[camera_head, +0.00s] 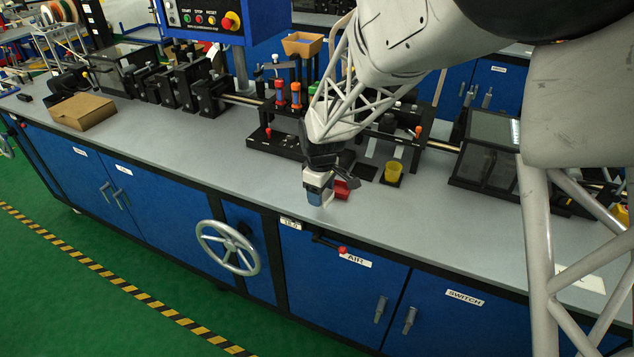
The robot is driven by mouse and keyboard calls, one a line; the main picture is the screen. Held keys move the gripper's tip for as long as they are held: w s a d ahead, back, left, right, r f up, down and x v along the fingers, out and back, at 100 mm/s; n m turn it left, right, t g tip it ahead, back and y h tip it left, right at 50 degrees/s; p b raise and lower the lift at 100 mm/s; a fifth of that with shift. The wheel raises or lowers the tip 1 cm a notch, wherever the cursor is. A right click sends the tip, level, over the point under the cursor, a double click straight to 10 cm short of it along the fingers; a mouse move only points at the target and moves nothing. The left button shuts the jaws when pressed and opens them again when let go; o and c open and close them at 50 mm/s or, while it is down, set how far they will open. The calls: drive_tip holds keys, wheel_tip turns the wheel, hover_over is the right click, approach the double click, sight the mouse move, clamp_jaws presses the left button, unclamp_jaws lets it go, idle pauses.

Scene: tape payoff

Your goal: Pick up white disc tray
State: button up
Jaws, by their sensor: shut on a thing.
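My gripper (326,190) points down close above the front part of the grey bench top, near the middle of the view. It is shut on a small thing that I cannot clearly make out. A small white block with a bluish lower part (317,188) shows at the gripper's end. I cannot tell whether it is part of the gripper or the held thing. A small red piece (347,187) shows just right of it; I cannot tell if they touch. I cannot identify a white disc tray for certain; the arm hides part of the bench.
The grey bench top (190,150) is clear to the left of my gripper. A black fixture with red and orange parts (285,115) stands behind. A cardboard box (82,111) lies far left. A handwheel (228,247) juts from the bench front.

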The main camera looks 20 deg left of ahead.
sight(324, 207)
drive_tip(key=shift+s+d+r, duration=0.1)
drive_tip(key=shift+s+d, duration=0.95)
drive_tip(key=shift+s, duration=0.3)
drive_tip(key=shift+n, duration=0.4)
drive_tip(key=w+d, duration=0.6)
drive_tip(key=d, duration=0.1)
drive_tip(key=w+d, duration=0.4)
drive_tip(key=shift+r, duration=0.35)
drive_tip(key=shift+w+a, duration=0.1)
drive_tip(key=shift+w, duration=0.05)
drive_tip(key=w+a, duration=0.2)
drive_tip(key=w, duration=0.2)
drive_tip(key=w+a+f, duration=0.1)
drive_tip(key=w+a, duration=0.1)
drive_tip(key=w, duration=0.3)
drive_tip(key=w+a, duration=0.3)
drive_tip(key=w, duration=0.2)
drive_tip(key=shift+a+f, duration=0.1)
drive_tip(key=shift+f, duration=0.1)
drive_tip(key=shift+f, duration=1.8)
